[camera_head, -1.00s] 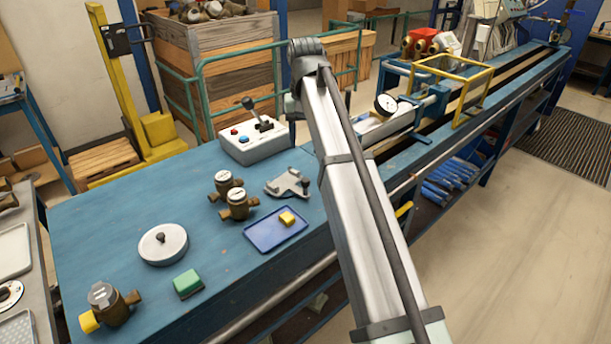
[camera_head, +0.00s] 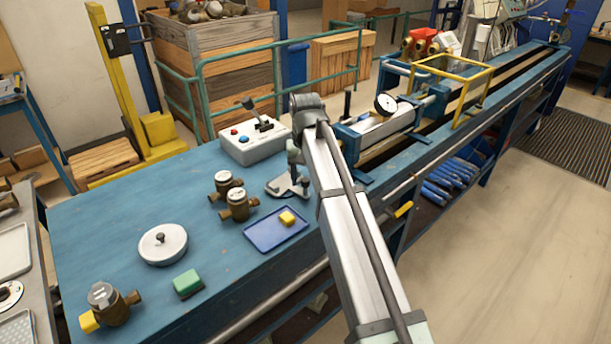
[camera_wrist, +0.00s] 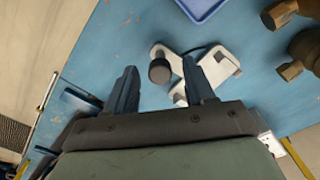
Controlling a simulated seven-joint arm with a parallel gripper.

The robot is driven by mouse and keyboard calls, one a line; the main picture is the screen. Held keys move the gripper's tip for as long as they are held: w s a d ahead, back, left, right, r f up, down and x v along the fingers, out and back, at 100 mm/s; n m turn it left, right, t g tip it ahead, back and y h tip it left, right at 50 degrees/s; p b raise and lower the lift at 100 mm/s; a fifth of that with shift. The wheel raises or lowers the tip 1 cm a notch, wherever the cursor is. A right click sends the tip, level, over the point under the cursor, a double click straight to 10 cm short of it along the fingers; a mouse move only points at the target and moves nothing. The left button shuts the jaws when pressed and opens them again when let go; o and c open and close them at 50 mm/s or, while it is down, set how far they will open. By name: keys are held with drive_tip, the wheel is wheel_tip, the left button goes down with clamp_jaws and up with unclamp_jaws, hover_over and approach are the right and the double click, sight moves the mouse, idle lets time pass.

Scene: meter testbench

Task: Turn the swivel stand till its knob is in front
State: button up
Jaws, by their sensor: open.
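The swivel stand (camera_head: 284,187) is a light grey metal piece with arms, lying on the blue bench behind the blue tray. My gripper (camera_head: 297,176) is over its right side and hides part of it in the head view. In the wrist view the stand (camera_wrist: 218,68) shows below my gripper (camera_wrist: 158,76), with a dark round knob (camera_wrist: 160,71) seen between the two open fingertips. The fingers hold nothing. I cannot tell whether they touch the stand or how far down beside the knob they reach.
A blue tray (camera_head: 262,238) with a yellow block (camera_head: 287,218) lies in front of the stand. Brass meters (camera_head: 237,205) stand to its left and a grey control box (camera_head: 254,142) behind. A blue clamping rig (camera_head: 352,140) is to the right. The bench's left part has free room.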

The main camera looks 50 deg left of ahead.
drive_tip(key=shift+c, duration=0.4)
clamp_jaws()
